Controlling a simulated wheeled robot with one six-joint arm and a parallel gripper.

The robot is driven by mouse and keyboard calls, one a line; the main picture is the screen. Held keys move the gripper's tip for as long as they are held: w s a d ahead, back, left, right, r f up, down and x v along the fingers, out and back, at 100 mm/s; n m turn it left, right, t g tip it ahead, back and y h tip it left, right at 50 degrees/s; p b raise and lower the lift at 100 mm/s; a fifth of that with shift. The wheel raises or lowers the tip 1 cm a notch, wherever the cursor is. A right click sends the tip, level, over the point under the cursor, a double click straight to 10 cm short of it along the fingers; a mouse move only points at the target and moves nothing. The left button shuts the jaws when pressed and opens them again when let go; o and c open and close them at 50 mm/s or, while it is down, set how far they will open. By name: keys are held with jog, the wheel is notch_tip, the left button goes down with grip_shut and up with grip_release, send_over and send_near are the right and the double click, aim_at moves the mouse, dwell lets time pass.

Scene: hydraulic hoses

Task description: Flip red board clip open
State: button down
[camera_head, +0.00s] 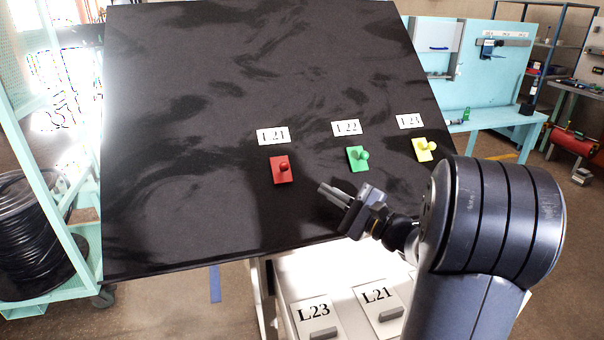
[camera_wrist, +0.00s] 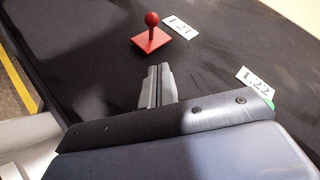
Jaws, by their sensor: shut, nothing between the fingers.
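The red board clip (camera_head: 280,169) sits on the black tilted board (camera_head: 180,120), just below the white label L21 (camera_head: 273,136). It is a flat red plate with a round red knob. In the wrist view the red clip (camera_wrist: 151,38) shows its knob on a short stem, standing up from the plate. My gripper (camera_head: 325,193) is shut and empty, to the right of and a little below the red clip, apart from it. In the wrist view my gripper's fingers (camera_wrist: 158,72) are together, pointing toward the clip with a gap between.
A green clip (camera_head: 357,158) under label L22 (camera_head: 346,128) and a yellow clip (camera_head: 424,150) under label L23 (camera_head: 410,121) sit to the right. Below the board a white surface holds cards L23 (camera_head: 314,312) and L21 (camera_head: 378,300). The board's left part is bare.

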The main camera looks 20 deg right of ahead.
aim_at(282, 169)
jog(key=x, duration=0.3)
jog(key=shift+w+a+r+p, duration=0.15)
jog(key=shift+w+a+p, duration=0.1)
jog(key=shift+p, duration=0.1)
jog(key=shift+w+a+r+p, duration=0.15)
jog(key=shift+a+r+p, duration=0.15)
jog(key=shift+a, duration=0.2)
jog(key=shift+w+a+r+p, duration=0.1)
jog(key=shift+a+r+p, duration=0.05)
jog(key=shift+a+r, duration=0.35)
jog(key=shift+w+a+r, duration=0.1)
jog(key=shift+a+r, duration=0.1)
jog(key=shift+a, duration=0.4)
jog(key=shift+r+p, duration=0.1)
jog(key=shift+p, duration=0.2)
jog(key=shift+r+g+p, duration=0.25)
jog(key=shift+g+p, duration=0.05)
jog(key=shift+p, duration=0.35)
